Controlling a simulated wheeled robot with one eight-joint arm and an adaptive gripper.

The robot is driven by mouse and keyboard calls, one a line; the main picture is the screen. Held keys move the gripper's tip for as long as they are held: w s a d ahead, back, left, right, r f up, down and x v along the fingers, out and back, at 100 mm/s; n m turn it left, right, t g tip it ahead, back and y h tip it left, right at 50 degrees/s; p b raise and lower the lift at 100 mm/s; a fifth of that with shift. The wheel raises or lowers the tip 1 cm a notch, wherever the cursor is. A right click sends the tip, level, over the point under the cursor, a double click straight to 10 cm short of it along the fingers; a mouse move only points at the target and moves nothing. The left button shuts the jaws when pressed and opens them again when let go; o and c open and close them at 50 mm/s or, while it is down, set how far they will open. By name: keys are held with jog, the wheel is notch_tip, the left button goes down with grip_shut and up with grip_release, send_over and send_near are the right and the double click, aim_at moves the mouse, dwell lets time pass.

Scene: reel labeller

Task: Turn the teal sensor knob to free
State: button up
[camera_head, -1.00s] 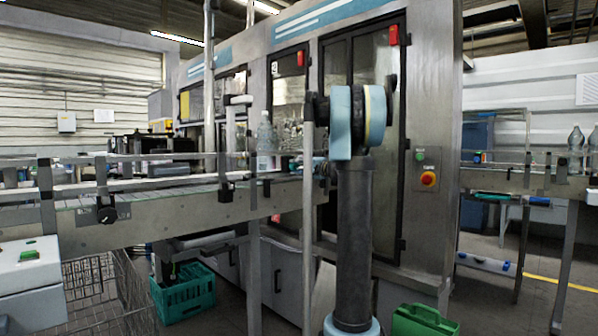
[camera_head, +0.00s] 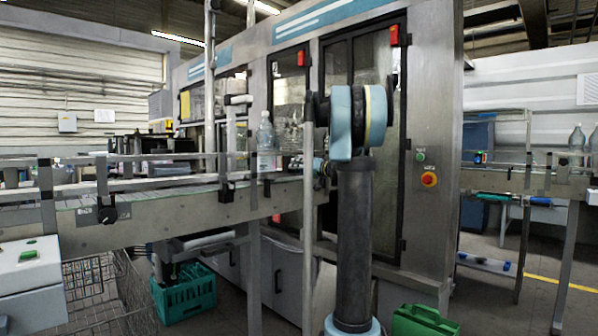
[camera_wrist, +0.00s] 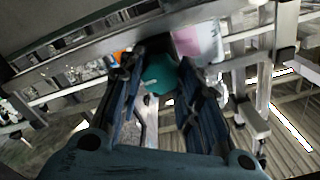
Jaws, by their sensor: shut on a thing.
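The teal knob (camera_wrist: 161,77) shows in the wrist view between my fingertips, under the edge of a grey metal rail. A short pale pointer mark shows on its left side. My gripper (camera_wrist: 166,68) is shut on the knob, one dark finger on each side. The fingers hide part of the knob's sides and whatever scale may be around it. In the head view my arm stands in front of the machine, and I cannot make out the knob there.
A conveyor (camera_head: 150,215) with guard rails runs in from the left, bearing a clear bottle (camera_head: 265,135). A machine cabinet (camera_head: 430,90) stands behind my arm. A teal crate (camera_head: 185,292) and a green box (camera_head: 420,322) are on the floor. A pink-and-white item (camera_wrist: 198,42) is close behind the knob.

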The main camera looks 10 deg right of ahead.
jog(key=shift+n, duration=0.6)
jog(key=shift+r, duration=0.1)
jog(key=o, duration=1)
jog(key=shift+o, duration=0.2)
jog(key=v, duration=1.2)
